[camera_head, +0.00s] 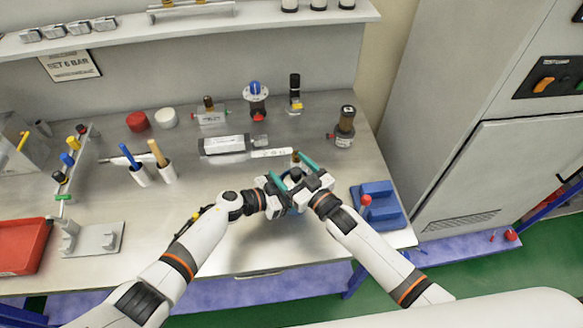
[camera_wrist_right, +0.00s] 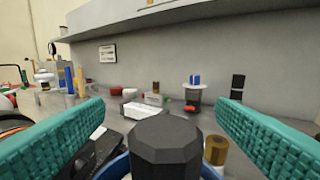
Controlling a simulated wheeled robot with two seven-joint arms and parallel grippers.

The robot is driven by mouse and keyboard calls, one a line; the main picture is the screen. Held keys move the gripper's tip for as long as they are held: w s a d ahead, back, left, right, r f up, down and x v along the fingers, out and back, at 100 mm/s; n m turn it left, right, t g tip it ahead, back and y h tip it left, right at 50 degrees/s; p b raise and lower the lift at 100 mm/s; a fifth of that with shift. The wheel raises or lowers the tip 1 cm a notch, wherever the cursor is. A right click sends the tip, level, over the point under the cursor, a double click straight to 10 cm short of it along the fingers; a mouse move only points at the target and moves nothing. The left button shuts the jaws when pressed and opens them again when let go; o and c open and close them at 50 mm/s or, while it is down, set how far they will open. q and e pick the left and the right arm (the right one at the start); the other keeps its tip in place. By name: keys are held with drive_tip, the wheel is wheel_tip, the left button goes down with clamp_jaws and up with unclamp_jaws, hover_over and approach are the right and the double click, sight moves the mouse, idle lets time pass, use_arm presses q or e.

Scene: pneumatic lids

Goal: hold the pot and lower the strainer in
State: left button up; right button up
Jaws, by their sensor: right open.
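My right gripper (camera_head: 293,172) is open, its two teal fingers on either side of a dark, faceted knob (camera_wrist_right: 166,148). A gap shows between the knob and each finger in the right wrist view. Below the knob a blue curved rim (camera_wrist_right: 116,168) shows; it looks like part of the pot or strainer, but I cannot tell which. In the head view a bit of blue (camera_head: 294,210) shows under the grippers. My left gripper (camera_head: 272,203) is close beside the right one at the same spot; its fingertips are hidden. Most of the pot and strainer is hidden by my grippers.
A blue block fixture (camera_head: 378,205) with a red-topped post stands to the right. A red tray (camera_head: 22,246) is far left. The front left table is mostly clear.

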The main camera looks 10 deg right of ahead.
drive_tip(key=v, duration=1.1)
drive_tip(key=shift+s+d, duration=0.2)
drive_tip(key=shift+s, duration=0.1)
use_arm(q)
drive_tip(key=o, duration=1)
drive_tip(key=shift+c, duration=0.2)
